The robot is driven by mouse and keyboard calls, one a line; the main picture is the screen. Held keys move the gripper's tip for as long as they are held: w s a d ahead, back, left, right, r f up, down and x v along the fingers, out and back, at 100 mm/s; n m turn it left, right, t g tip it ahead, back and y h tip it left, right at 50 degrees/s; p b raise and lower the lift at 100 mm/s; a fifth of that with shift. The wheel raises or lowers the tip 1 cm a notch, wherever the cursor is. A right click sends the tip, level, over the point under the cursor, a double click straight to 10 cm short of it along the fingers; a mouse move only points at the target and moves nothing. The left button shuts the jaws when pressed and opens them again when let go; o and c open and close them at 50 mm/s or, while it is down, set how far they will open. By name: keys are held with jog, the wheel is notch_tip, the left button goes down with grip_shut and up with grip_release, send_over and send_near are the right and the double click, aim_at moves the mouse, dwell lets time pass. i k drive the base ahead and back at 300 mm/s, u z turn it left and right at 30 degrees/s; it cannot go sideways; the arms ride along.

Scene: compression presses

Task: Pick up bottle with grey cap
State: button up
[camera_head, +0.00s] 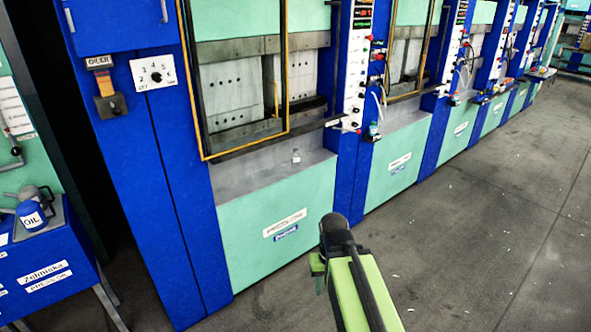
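A small clear or whitish bottle (296,158) stands upright on the grey ledge of the nearest press, near the middle of the picture. Its cap looks greyish, but it is too small to be sure. My green and black arm rises from the bottom of the picture. My gripper (318,268) is at its end, in front of the press's green lower panel. It is well below the bottle in the picture and apart from it. The fingers are mostly hidden, so I cannot tell if they are open.
A teal bottle (373,131) stands on the ledge of the second press. A blue oil can (32,217) stands on a blue cart (50,275) at left. A blue press column (345,150) stands right of the ledge. The grey floor (480,240) at right is open.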

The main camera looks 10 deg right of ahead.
aim_at(296, 156)
jog(key=u, duration=0.7)
jog(key=i, duration=2.7)
jog(key=z, duration=0.1)
